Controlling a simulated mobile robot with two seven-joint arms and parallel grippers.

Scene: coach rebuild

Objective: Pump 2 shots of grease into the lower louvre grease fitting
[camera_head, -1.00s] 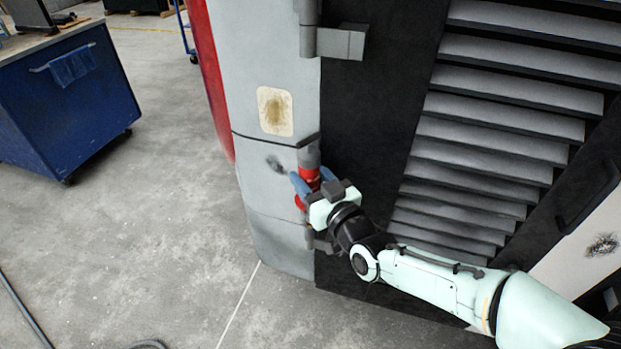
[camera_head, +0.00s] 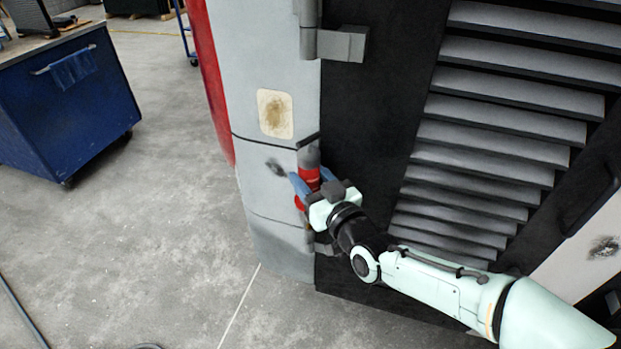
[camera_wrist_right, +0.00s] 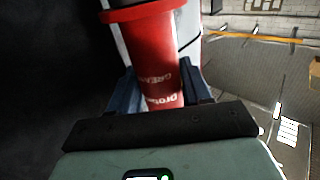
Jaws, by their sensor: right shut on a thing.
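My right gripper (camera_head: 308,186) is shut on a red grease gun (camera_head: 312,176) beside the dark louvred panel, at the edge of the grey body panel. In the right wrist view the gun (camera_wrist_right: 152,60) stands between the blue fingers (camera_wrist_right: 155,90), with white lettering on its red barrel. The gun's grey end (camera_head: 309,156) points up along the panel edge in the head view. The grease fitting cannot be made out; the gun and gripper cover that area. My left gripper is not in view.
Louvre slats (camera_head: 490,150) fill the dark panel to the right. A hinge bracket (camera_head: 342,43) sticks out above the gun. A stained beige patch (camera_head: 275,113) is on the grey panel. A blue cabinet (camera_head: 70,110) stands at left, with open concrete floor (camera_head: 150,230) between.

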